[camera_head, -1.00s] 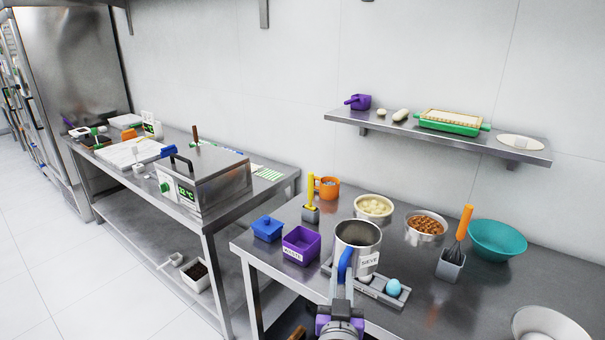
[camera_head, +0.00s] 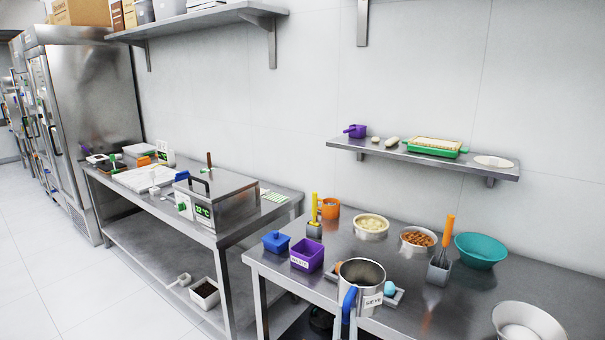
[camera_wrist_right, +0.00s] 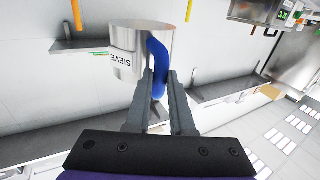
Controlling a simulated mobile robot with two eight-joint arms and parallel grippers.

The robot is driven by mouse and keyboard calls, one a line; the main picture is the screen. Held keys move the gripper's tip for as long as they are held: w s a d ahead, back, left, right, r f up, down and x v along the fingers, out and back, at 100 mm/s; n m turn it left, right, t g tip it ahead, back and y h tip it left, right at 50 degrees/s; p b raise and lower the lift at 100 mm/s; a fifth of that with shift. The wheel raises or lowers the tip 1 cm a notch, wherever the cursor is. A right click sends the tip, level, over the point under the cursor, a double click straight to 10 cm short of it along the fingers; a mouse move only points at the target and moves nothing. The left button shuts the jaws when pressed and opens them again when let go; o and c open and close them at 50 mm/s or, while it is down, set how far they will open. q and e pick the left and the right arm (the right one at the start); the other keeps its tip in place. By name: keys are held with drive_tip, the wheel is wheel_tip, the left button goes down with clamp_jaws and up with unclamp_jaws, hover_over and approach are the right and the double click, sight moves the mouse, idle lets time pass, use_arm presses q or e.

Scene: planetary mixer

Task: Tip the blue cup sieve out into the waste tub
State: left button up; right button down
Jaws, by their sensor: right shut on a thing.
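The cup sieve (camera_head: 374,284) is a metal cup with a blue handle and a SIEVE label. It is about upright, open end up, in front of the right table's egg tray. My right gripper (camera_head: 347,318) is shut on the blue handle. The wrist view shows the cup (camera_wrist_right: 140,42) beyond the grey fingers (camera_wrist_right: 160,85), which straddle the handle. The cup's inside looks grey; I cannot tell what it holds. The waste tub (camera_head: 307,256), a square purple box with a white label, stands left of the cup near the table's edge. My left gripper is out of view.
A blue lidded box (camera_head: 276,242) stands left of the tub. The egg tray (camera_head: 397,298), partly hidden by the cup, has a teal egg. A yellow-handled tool (camera_head: 314,212) in its holder, bowls and an orange cup (camera_head: 330,209) stand behind. A wall shelf (camera_head: 450,162) hangs above.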

drive_tip(key=shift+h, duration=0.5)
drive_tip(key=w+d+f, duration=0.2)
drive_tip(key=w+f, duration=0.1)
drive_tip(key=shift+w+p, duration=0.2)
drive_tip(key=shift+p, duration=0.15)
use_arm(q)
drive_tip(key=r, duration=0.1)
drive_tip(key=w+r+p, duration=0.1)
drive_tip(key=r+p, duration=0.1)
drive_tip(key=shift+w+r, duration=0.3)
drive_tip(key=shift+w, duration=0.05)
use_arm(e)
drive_tip(key=w+d+f+m+h, duration=0.1)
drive_tip(key=d+f, duration=0.6)
drive_tip(key=f, duration=0.1)
drive_tip(key=shift+w+m+g+h, duration=0.3)
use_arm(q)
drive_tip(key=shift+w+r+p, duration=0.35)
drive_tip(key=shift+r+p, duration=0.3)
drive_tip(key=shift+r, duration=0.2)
use_arm(e)
wheel_tip(320, 180, up, 4)
drive_tip(key=shift+f, duration=0.1)
